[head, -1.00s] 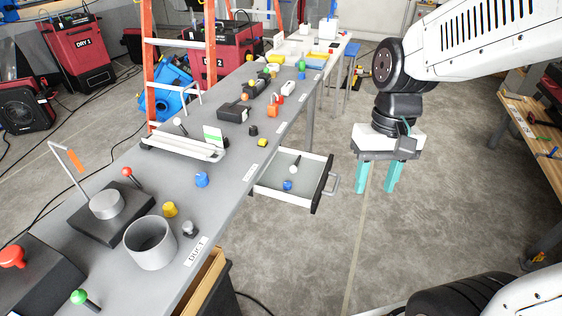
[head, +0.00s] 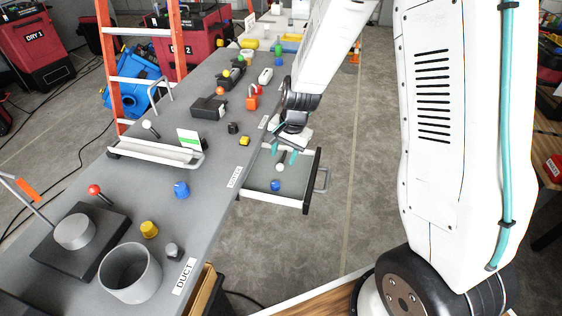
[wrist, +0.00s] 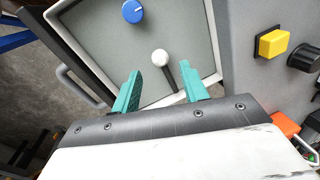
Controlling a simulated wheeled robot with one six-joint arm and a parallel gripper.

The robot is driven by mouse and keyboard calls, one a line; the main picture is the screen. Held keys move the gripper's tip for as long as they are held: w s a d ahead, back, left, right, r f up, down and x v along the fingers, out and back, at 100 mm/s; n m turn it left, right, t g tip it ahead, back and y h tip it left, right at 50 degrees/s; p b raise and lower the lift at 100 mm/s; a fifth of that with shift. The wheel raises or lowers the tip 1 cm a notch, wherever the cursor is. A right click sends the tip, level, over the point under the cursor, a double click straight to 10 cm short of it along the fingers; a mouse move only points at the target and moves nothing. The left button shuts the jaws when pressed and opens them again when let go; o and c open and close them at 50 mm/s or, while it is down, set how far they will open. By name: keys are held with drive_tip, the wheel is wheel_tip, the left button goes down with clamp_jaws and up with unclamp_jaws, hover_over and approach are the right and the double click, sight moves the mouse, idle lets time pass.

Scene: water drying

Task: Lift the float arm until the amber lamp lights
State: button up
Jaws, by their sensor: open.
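A white ball on a dark rod (head: 280,168) is in the open shallow drawer (head: 311,184); it also shows in the wrist view (wrist: 161,57). This looks like the float arm, though I cannot be sure. My gripper (head: 284,153) is over the drawer with its teal fingers open and empty. In the wrist view the fingertips (wrist: 161,73) point towards the ball, one either side of the rod's line. I cannot tell how high they are above it. A blue knob (head: 275,185) is beside the ball, also in the wrist view (wrist: 132,11). I cannot identify an amber lamp.
The drawer handle (head: 322,180) sticks out to the right. The grey bench (head: 215,145) holds a yellow button (head: 244,140), a black knob (head: 233,128), a blue knob (head: 181,190), a grey cup (head: 130,275) and a white trough (head: 160,152). Floor right of the drawer is clear.

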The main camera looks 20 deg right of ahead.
sight(281, 165)
drive_tip(key=shift+w+a+f, duration=0.15)
drive_tip(key=shift+a+f, duration=0.05)
drive_tip(key=shift+f, duration=0.95)
drive_tip(key=shift+w+a+f, duration=0.15)
drive_tip(key=shift+f, duration=1)
drive_tip(key=shift+c, duration=0.3)
